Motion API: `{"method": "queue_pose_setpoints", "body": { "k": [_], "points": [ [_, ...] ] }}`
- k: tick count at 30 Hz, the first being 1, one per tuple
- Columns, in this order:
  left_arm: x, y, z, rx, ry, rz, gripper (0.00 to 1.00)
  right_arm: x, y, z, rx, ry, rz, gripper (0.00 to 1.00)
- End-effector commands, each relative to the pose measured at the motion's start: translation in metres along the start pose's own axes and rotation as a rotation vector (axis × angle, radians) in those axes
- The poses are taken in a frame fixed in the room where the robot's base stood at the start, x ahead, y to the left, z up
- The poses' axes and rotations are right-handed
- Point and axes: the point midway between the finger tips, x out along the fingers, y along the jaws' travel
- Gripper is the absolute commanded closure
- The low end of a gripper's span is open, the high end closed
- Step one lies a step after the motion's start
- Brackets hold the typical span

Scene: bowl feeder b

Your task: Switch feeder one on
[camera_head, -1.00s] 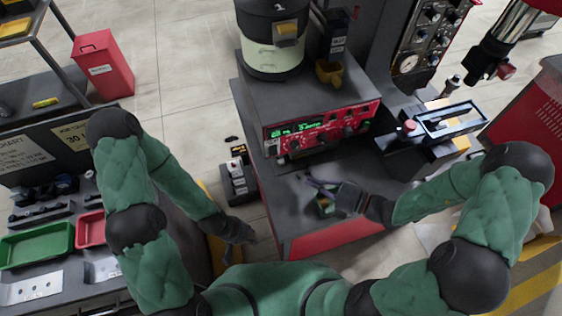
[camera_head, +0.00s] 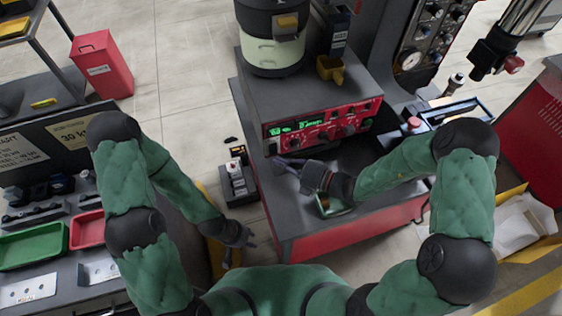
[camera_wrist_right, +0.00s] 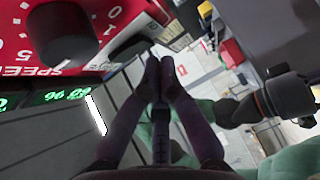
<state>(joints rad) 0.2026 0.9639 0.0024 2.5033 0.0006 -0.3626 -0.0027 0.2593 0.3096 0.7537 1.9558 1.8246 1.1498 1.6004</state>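The red control panel (camera_head: 325,125) with a lit green display and black knobs fronts the grey bench unit, below the feeder bowl (camera_head: 272,50). At its lower left end is a small dark switch-like part (camera_head: 271,148); its position is too small to read. My right gripper (camera_head: 278,162) is just in front of the panel's lower left end, its fingers pointing left. In the right wrist view, the gripper (camera_wrist_right: 160,70) has its fingertips together with nothing between them. A large black knob (camera_wrist_right: 62,30) is left of the fingers. My left gripper (camera_head: 240,250) hangs open and empty beside the bench.
A small tray (camera_head: 335,207) lies on the bench top under my right forearm. A small box with buttons (camera_head: 238,182) stands left of the bench. A yellow scoop-like part (camera_head: 330,69) is on the upper deck. A red bin (camera_head: 102,65) stands farther left.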

Motion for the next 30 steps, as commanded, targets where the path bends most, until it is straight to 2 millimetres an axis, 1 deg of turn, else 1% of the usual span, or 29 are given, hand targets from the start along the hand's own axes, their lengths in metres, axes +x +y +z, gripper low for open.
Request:
{"method": "queue_pose_setpoints", "body": {
  "k": [4, 14, 20, 22, 30],
  "points": [
    [0.002, -0.001, 0.000, 0.000, 0.000, 0.000, 0.66, 0.004, 0.000, 0.004, 0.001, 0.000, 0.000, 1.00],
    [0.002, -0.001, 0.000, 0.000, 0.000, 0.000, 0.66, 0.005, 0.000, 0.005, -0.001, 0.000, 0.002, 1.00],
    [0.006, -0.002, 0.000, 0.000, 0.000, 0.000, 0.66, 0.012, -0.005, 0.012, -0.072, 0.000, 0.075, 1.00],
    [0.005, -0.002, 0.000, 0.000, 0.000, 0.000, 0.66, 0.011, -0.002, 0.012, -0.070, 0.000, 0.069, 1.00],
    [0.002, -0.001, 0.000, 0.000, 0.000, 0.000, 0.66, 0.008, -0.003, 0.010, -0.067, 0.001, 0.068, 1.00]
  ]
}}
